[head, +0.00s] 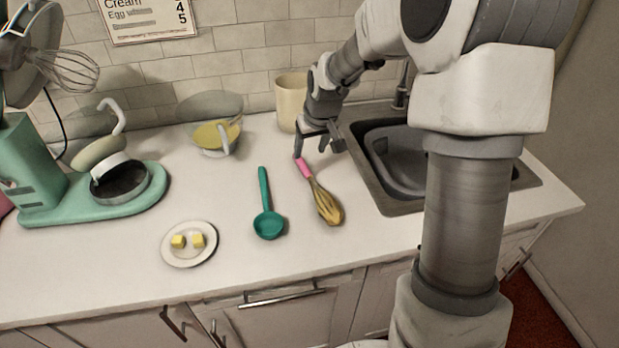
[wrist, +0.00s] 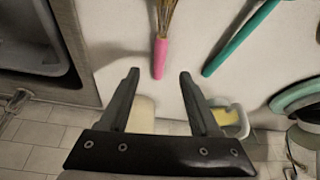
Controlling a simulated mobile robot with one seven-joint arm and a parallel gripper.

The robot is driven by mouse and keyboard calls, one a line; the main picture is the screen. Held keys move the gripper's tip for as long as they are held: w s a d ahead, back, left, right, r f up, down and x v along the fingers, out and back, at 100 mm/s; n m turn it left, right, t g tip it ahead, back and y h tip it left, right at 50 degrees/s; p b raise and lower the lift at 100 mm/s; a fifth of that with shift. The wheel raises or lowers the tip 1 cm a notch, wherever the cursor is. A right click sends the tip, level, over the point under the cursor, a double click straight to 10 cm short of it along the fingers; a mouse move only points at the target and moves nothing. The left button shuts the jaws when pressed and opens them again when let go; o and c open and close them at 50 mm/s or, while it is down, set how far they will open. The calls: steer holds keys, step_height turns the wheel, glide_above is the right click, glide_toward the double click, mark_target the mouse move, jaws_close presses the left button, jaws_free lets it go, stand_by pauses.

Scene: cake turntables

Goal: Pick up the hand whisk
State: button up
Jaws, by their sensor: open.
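The hand whisk (head: 321,194) lies on the white counter left of the sink, with a pink handle and yellowish wires. Its wires point toward the counter's front edge. My gripper (head: 318,150) is open and empty, just above or beside the handle's back end; the exact height is hard to tell. In the wrist view, the pink handle (wrist: 160,58) lies ahead of my gripper (wrist: 160,75), roughly centred between the fingertips and not between the fingers. The whisk's wires are partly cut off at the top of that view.
A teal ladle (head: 265,208) lies left of the whisk. A plate (head: 189,258) with two yellow cubes, a glass bowl (head: 211,135), a mint stand mixer (head: 105,195) and a beige canister (head: 290,100) are also on the counter. The sink (head: 400,165) is at the right.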

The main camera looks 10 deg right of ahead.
mark_target(305, 167)
steer(key=x, duration=0.9)
steer(key=shift+w+f, duration=0.15)
steer(key=shift+c, duration=0.2)
jaws_close()
